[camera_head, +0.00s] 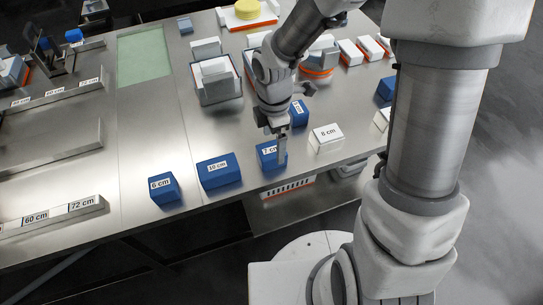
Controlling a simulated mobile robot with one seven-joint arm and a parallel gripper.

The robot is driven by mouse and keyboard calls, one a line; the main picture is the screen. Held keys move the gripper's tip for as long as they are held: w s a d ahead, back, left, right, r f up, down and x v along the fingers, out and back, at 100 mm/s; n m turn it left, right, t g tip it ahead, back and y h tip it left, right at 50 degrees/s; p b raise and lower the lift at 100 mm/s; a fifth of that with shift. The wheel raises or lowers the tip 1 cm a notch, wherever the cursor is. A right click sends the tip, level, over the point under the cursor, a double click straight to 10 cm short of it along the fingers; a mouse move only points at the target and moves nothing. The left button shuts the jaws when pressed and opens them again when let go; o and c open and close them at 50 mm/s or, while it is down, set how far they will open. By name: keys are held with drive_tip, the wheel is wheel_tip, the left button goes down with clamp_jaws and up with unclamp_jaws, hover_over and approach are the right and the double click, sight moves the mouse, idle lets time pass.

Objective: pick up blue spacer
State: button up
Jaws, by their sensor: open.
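Several blue spacers stand on the steel table. One labelled 7 cm (267,155) is under my gripper (282,155), whose fingers come down beside or in front of it; I cannot tell if they touch it. A blue spacer labelled 10 cm (218,172) stands to its left, and one labelled 6 cm (163,189) is farther left near the front edge. Another blue spacer (299,113) stands just behind my gripper, its label partly readable. My gripper is open and points down.
A white block labelled 8 cm (326,138) stands right of my gripper. A container with white blocks (217,82) is behind. Rails labelled 60 cm and 72 cm (52,217) lie at left. The table's middle left is clear. A white basket (287,187) sits below the front edge.

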drive_tip(key=f+b, duration=0.1)
drive_tip(key=f, duration=0.2)
drive_tip(key=f+b, duration=0.1)
drive_tip(key=f, duration=0.1)
drive_tip(key=shift+w+a+f+b, duration=0.1)
drive_tip(key=shift+a+f+b, duration=0.15)
drive_tip(key=shift+b, duration=0.1)
drive_tip(key=shift+r, duration=0.15)
drive_tip(key=c, duration=1.4)
drive_tip(key=shift+r+p, duration=1.3)
drive_tip(key=shift+r, duration=1.05)
drive_tip(key=s+d+r+p, duration=0.4)
drive_tip(key=s+r, duration=0.2)
drive_tip(key=s, duration=0.3)
wheel_tip(320, 180, up, 4)
drive_tip(key=m+b, duration=0.2)
drive_tip(key=m, duration=1.9)
hover_over(272, 150)
drive_tip(key=w+d, duration=0.9)
drive_tip(key=d, duration=0.2)
drive_tip(key=r+p, duration=0.1)
drive_tip(key=p, duration=0.3)
drive_tip(key=s+r+p, duration=0.1)
drive_tip(key=p, duration=0.3)
drive_tip(key=s+r+p, duration=0.1)
drive_tip(key=p, duration=0.3)
drive_tip(key=shift+s+a+r+p, duration=0.1)
drive_tip(key=shift+a+r+p, duration=0.2)
drive_tip(key=shift+p, duration=0.1)
